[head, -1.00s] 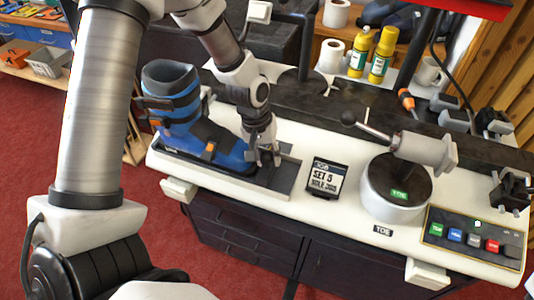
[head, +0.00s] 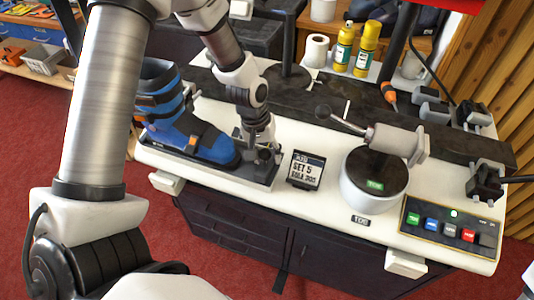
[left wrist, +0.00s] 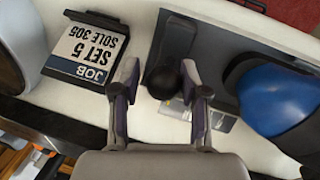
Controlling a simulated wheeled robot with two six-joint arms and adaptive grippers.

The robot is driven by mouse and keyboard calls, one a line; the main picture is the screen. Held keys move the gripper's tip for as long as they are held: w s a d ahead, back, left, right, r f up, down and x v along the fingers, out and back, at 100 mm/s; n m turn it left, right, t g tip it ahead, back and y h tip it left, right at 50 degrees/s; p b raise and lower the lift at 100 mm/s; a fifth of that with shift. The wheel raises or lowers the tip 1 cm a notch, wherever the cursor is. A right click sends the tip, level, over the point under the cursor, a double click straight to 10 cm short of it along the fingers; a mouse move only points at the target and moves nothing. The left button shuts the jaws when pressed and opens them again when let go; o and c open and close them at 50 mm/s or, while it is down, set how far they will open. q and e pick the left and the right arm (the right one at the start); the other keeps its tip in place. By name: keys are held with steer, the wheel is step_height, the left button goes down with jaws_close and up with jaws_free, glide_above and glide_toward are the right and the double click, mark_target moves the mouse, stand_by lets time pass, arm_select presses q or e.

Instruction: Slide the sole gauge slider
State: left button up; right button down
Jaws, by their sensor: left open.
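The sole gauge (head: 215,172) is a dark tray on the white bench top, with a blue and black ski boot (head: 190,125) standing in it. Its slider shows in the left wrist view as a dark bar with a round black knob (left wrist: 163,83). My left gripper (head: 262,157) is at the tray's right end, just past the boot's toe. In the left wrist view the left gripper (left wrist: 160,72) is open, with one finger on each side of the knob and gaps visible. In the head view the gripper largely hides the slider. My right gripper is out of view.
A job card (head: 305,170) reading SET 5, SOLE 305 stands close right of the gauge. Further right are a round white pot with a lever press (head: 375,185) and a button panel (head: 450,233). Yellow bottles (head: 365,50) and a paper roll (head: 316,50) stand behind.

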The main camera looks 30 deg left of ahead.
arm_select(q)
steer(key=shift+r, duration=0.3)
step_height(320, 180, up, 11)
steer(key=s+a, duration=0.1)
steer(key=a, duration=0.1)
steer(key=shift+r, duration=0.1)
